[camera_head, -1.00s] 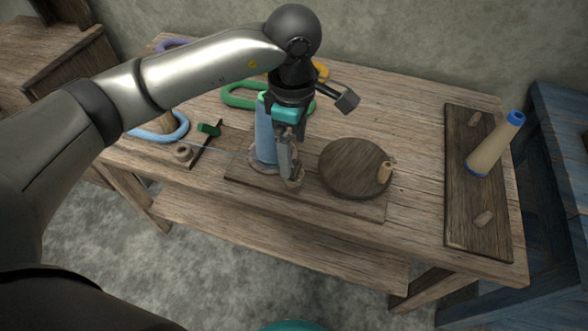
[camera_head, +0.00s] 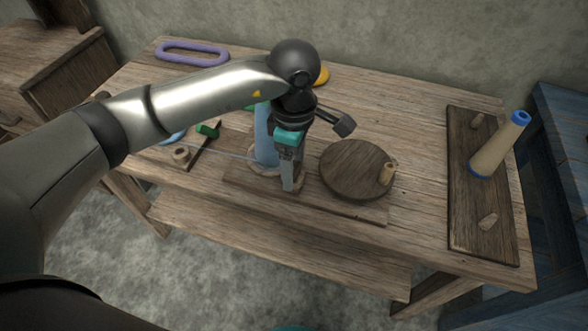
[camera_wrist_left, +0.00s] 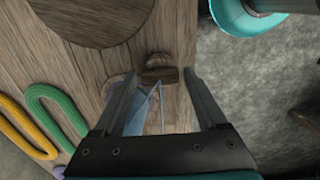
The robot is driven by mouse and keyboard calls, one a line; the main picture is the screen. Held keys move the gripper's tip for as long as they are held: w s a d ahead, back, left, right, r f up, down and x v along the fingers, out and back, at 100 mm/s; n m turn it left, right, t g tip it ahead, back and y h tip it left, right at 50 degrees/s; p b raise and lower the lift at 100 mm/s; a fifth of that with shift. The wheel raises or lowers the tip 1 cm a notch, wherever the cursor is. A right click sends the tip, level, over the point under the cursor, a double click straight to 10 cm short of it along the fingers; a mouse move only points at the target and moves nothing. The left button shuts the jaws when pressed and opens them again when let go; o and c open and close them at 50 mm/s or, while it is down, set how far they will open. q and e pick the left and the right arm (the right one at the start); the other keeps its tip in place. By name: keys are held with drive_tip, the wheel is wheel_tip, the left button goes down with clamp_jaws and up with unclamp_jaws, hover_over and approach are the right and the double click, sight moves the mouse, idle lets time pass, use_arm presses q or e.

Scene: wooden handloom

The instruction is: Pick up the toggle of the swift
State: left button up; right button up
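My left gripper (camera_head: 289,183) points down over the dark base board (camera_head: 345,208), beside the blue cone (camera_head: 263,135) and left of the round wooden disc (camera_head: 355,169). In the left wrist view its two fingers (camera_wrist_left: 160,78) are apart, with nothing clamped. A small brown wooden piece (camera_wrist_left: 160,73), which looks like the toggle, lies between and just beyond the fingertips. In the head view the gripper hides this piece. A pale translucent blue shape shows between the fingers in the wrist view.
A peg (camera_head: 388,173) stands on the disc's right edge. A dark board (camera_head: 480,215) with a tan, blue-ended cone (camera_head: 498,145) lies at the right. A purple loop (camera_head: 192,52) lies at the back left. A green-topped piece (camera_head: 207,131) and a small spool (camera_head: 181,154) are at the left.

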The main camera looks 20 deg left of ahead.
use_arm(q)
drive_tip(key=c, duration=1.1)
drive_tip(key=shift+o, duration=0.2)
drive_tip(key=shift+r, duration=0.1)
